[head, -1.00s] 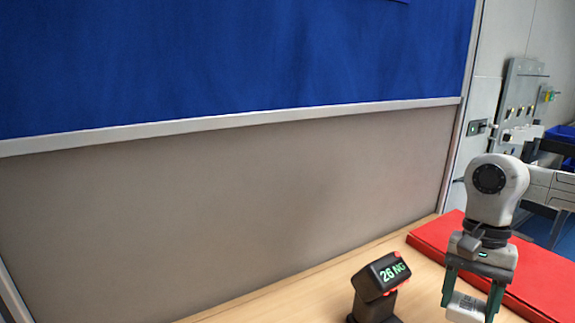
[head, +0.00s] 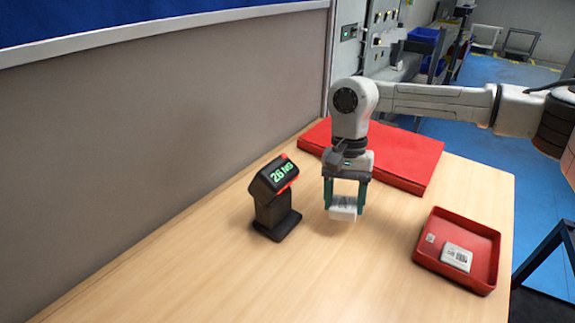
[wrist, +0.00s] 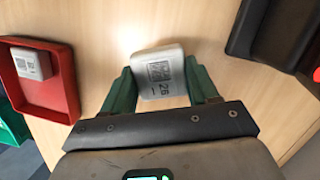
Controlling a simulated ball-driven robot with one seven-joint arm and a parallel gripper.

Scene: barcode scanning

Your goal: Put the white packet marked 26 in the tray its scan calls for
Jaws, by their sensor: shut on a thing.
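The white packet marked 26 (head: 343,211) hangs in my gripper (head: 345,193), above the wooden table and just right of the scanner. In the wrist view the packet (wrist: 158,70) shows a square code and the number 26, with green fingers on both sides. The black scanner (head: 272,205) stands upright on the table; its screen (head: 283,173) reads "26 NG" in green. A red tray (head: 478,240) at the right holds one white packet (head: 457,257) with a code. The wrist view shows this red tray (wrist: 70,93) at left and part of a green tray (wrist: 10,125).
A flat red slab (head: 410,155) lies behind my gripper at the table's back. A grey panel (head: 150,140) borders the table's left side. The table (head: 330,275) is bare between scanner and red tray; its right edge is just past the tray.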

